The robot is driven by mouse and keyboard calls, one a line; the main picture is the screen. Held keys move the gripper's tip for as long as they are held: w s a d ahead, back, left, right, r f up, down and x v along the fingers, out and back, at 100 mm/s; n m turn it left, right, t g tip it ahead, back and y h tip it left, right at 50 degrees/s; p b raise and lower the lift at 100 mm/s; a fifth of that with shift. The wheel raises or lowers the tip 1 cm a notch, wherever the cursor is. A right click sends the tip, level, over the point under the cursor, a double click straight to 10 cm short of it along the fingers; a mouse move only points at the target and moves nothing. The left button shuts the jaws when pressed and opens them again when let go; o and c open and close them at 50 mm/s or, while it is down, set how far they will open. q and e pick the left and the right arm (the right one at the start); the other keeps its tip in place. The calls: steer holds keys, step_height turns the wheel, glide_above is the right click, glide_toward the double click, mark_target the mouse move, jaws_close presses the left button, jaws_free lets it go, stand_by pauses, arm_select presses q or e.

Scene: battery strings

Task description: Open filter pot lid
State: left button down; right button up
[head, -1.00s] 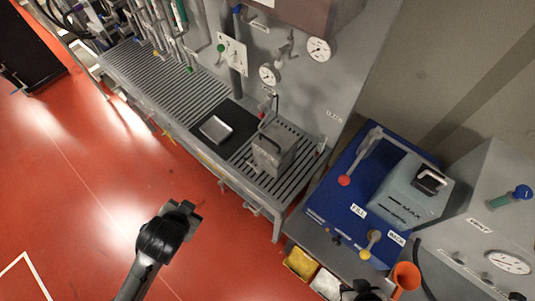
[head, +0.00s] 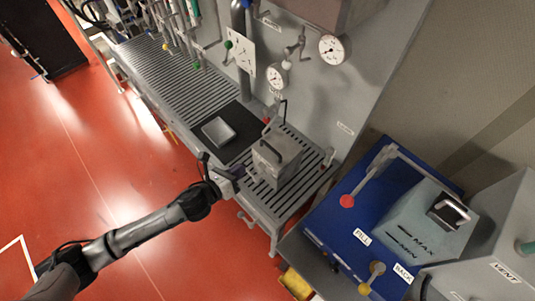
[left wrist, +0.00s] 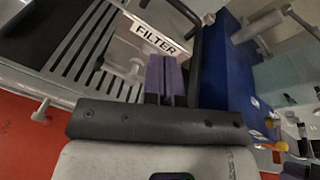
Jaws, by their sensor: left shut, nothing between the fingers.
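The top looks closed in the head view. My left gripper (head: 238,174) is close to the pot's front left side. In the left wrist view its two fingers (left wrist: 165,72) are pressed together with nothing between them, in front of the pot's face. I cannot tell whether they touch it. My right gripper is out of view.
A black mat (head: 232,151) with a shallow grey tray (head: 218,131) lies left of the pot. Pipes, valves and a gauge (head: 275,77) stand behind the bench. A blue unit (head: 330,222) with a red-knobbed lever is at the right. Open red floor lies in front.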

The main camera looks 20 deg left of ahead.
arm_select(q)
steer(key=d+m+h, duration=0.1)
steer(key=m, duration=0.5)
glide_toward(278, 149)
steer(key=shift+r+x, duration=0.35)
steer(key=shift+x, duration=1.25)
steer(key=shift+w+r+h+p, duration=0.1)
steer(key=shift+r+h+p, duration=0.2)
steer(key=shift+r+p, duration=0.1)
